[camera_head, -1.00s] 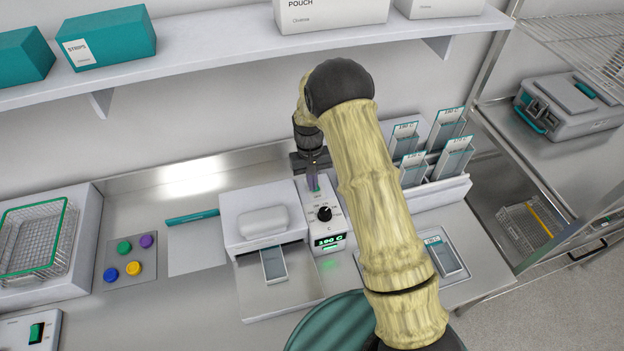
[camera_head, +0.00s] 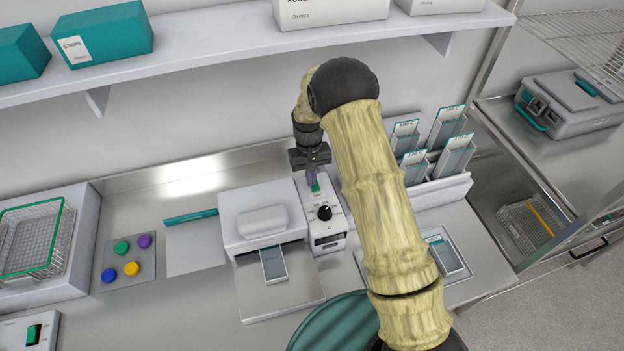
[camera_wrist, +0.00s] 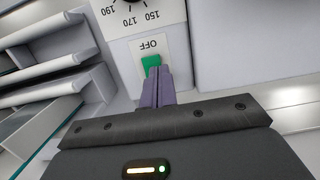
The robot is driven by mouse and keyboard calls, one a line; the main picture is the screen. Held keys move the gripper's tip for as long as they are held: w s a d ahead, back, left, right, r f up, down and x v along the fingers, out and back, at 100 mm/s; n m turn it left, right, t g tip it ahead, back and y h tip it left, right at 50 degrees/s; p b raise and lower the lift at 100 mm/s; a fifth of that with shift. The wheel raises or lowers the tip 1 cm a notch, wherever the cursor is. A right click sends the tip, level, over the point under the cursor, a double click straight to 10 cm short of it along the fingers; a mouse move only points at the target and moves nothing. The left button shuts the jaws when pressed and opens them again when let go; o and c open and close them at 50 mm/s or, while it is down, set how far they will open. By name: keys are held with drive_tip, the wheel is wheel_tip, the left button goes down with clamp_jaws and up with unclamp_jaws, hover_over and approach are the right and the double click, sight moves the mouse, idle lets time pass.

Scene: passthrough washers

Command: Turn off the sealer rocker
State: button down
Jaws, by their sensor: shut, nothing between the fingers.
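The sealer (camera_head: 265,225) stands on the bench, with a control panel (camera_head: 322,232) on its right side. The panel carries a black dial (camera_head: 324,213), and its display window is dark. The green rocker (camera_head: 315,188) sits behind the dial. In the wrist view the rocker (camera_wrist: 151,62) shows below an "OFF" label (camera_wrist: 149,45). My gripper (camera_head: 312,180) points down at the rocker. In the wrist view its purple fingers (camera_wrist: 158,78) are shut together with nothing between them, at the rocker's edge. They hide part of the rocker, and I cannot tell whether they touch it.
A rack of pouch holders (camera_head: 440,190) stands right of the panel, with a tray (camera_head: 447,255) in front of it. A shelf (camera_head: 220,50) runs above the bench. Coloured buttons (camera_head: 128,258) and a wire basket (camera_head: 38,238) are at left. Another green switch (camera_head: 34,333) is at lower left.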

sight(313, 190)
idle(0.3)
wheel_tip(313, 190, up, 10)
drive_tip(key=s+p, duration=0.2)
drive_tip(key=p, duration=0.3)
drive_tip(key=shift+d+p, duration=0.25)
drive_tip(key=shift+p, duration=0.15)
drive_tip(key=shift+w+f, duration=0.1)
drive_tip(key=s+d+r+m+t+b, duration=0.1)
drive_tip(key=s+d+t+b, duration=0.1)
drive_tip(key=s+d+b, duration=0.4)
drive_tip(key=s+d+r+m+t+b, duration=0.1)
drive_tip(key=s+d+b, duration=0.5)
drive_tip(key=s, duration=0.8)
drive_tip(key=shift+s+d+m+t, duration=0.35)
drive_tip(key=shift+d+m+t, duration=0.2)
drive_tip(key=shift+d, duration=0.4)
